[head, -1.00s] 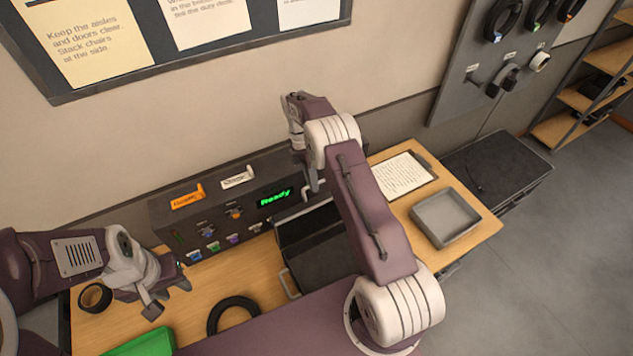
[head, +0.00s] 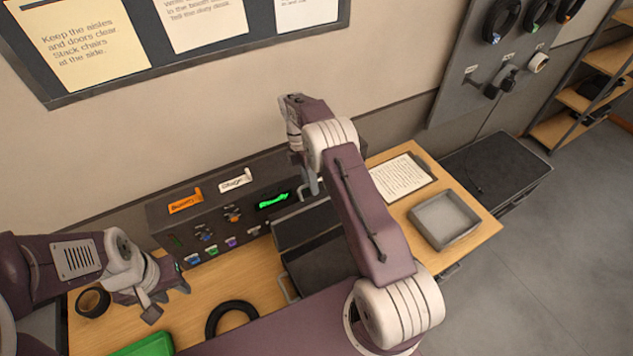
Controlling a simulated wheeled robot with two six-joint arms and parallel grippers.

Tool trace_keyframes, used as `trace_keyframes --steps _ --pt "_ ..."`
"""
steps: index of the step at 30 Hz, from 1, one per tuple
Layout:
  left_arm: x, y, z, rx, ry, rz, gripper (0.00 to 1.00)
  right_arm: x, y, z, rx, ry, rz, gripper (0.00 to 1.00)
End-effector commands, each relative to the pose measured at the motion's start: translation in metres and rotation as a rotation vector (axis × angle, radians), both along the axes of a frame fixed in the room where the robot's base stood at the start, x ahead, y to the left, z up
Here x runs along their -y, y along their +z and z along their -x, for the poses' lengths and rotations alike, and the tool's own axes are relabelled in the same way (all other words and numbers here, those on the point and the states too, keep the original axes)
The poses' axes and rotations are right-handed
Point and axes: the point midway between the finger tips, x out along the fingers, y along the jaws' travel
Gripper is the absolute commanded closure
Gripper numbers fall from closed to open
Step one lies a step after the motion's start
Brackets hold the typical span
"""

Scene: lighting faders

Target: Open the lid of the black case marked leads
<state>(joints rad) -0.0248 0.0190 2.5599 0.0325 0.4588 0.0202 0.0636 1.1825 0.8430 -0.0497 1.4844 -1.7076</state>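A black case (head: 306,268) sits on the wooden table, partly hidden behind my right arm. Its upper panel (head: 296,231), which looks like the lid, stands raised at the back of the case, with a pale handle-like bar along its top edge. A metal handle (head: 288,289) shows at the near left side. I can read no "leads" marking. My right gripper (head: 313,182) points down just above the raised panel; its fingertips are mostly hidden, so contact and opening are unclear. My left gripper (head: 168,299) is open and empty above the table's left part.
A fader console (head: 190,214) with orange and white labels and a green display stands behind. A black cable ring (head: 232,312), tape roll (head: 93,301) and green tray (head: 146,345) lie left. A clipboard (head: 402,178) and grey tray (head: 444,219) lie right. Another black box (head: 497,170) stands beyond.

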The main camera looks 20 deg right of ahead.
Motion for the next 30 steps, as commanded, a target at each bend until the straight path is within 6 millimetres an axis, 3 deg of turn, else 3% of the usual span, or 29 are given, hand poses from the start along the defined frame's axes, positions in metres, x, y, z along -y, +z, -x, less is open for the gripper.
trace_keyframes --steps 7,21,30 --pt "0.0 -0.03 0.0 0.0 0.0 0.0 0.65 0.003 0.033 -0.001 0.005 -0.001 -0.001 0.67" --pt "0.0 -0.079 0.0 0.0 0.0 0.0 0.65 0.057 0.091 0.08 0.002 -0.003 0.0 0.67" --pt "0.0 -0.083 0.0 0.0 0.0 0.0 0.65 0.067 0.106 0.096 -0.002 -0.001 -0.002 0.67"
